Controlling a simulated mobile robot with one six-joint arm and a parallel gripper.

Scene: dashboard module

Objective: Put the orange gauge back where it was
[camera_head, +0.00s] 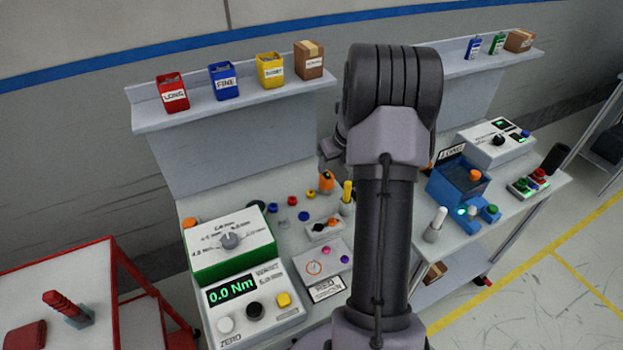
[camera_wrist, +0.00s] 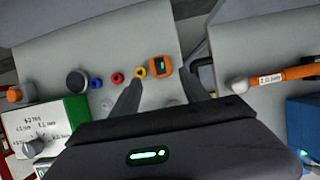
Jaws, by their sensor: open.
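The orange gauge (camera_head: 326,181) stands on the grey bench near its back edge, just left of my arm in the head view. In the wrist view the orange gauge (camera_wrist: 160,66) shows a small dark screen with a green mark. My gripper (camera_wrist: 160,78) is open and empty, its two dark fingers pointing toward the gauge, one on each side of it in the picture. I cannot tell the remaining distance between fingers and gauge. In the head view my gripper is mostly hidden behind my arm.
Small yellow (camera_wrist: 140,73), red (camera_wrist: 117,78) and blue (camera_wrist: 96,84) pieces line up left of the gauge. An orange-handled tool (camera_wrist: 285,77) lies to the right. A shelf (camera_head: 235,100) with boxes overhangs behind.

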